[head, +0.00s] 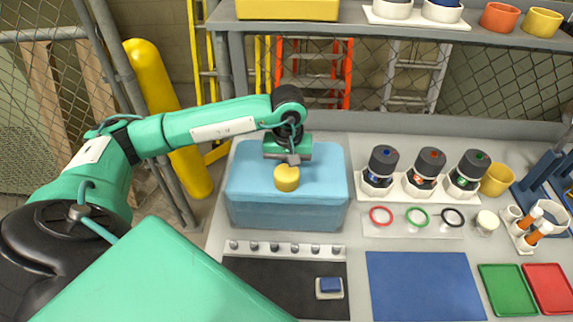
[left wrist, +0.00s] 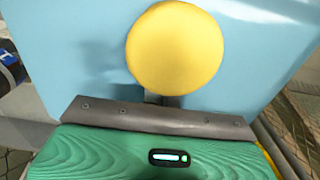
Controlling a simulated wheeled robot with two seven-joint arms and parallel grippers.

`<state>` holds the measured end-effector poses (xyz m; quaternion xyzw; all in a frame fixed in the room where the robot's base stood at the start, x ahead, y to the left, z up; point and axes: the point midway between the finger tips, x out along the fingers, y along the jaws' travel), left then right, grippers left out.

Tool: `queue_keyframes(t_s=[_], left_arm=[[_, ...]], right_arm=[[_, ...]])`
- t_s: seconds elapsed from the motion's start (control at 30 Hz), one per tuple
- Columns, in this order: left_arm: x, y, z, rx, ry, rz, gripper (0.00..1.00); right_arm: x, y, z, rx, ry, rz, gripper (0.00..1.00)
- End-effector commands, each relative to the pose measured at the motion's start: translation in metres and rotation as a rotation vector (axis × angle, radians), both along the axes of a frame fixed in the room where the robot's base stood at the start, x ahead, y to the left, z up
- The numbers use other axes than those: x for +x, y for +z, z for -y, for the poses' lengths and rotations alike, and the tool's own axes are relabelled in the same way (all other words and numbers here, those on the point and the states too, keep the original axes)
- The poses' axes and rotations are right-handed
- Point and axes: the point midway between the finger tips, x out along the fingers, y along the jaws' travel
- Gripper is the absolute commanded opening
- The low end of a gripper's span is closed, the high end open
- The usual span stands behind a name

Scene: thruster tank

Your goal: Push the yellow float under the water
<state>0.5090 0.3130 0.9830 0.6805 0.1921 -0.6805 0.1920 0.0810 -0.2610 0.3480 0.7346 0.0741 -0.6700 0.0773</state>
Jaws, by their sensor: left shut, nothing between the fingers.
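The yellow float (head: 287,179) is a short round cylinder at the light blue water tank (head: 245,188). Its top shows as a yellow disc (left wrist: 175,48) in the left wrist view, against the pale blue water. My left gripper (head: 292,160) is shut and empty, pointing down just behind the float's top in the head view. In the left wrist view its fingertips (left wrist: 160,99) are at the float's lower edge; I cannot tell whether they touch it. The float's top and side show in the head view. My right gripper is in neither view.
Three dark-capped bottles (head: 383,166) stand in white holders right of the tank. Coloured rings (head: 381,216) lie in front of them. A dark mat (head: 270,288) with a small blue block (head: 330,285) lies before the tank. A shelf (head: 350,28) runs above the back.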

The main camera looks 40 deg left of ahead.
Motion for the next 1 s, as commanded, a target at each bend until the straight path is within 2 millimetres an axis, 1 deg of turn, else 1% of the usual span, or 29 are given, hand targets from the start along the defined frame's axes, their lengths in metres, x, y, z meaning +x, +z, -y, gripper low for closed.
queue_keyframes(t_s=[0.37,1.0], left_arm=[[0.0,0.002,0.0,0.0,0.0,0.0,0.0],[0.0,0.034,0.0,0.0,0.0,0.001,0.0]], right_arm=[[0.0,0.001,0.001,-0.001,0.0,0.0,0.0],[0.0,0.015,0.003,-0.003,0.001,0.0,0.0]])
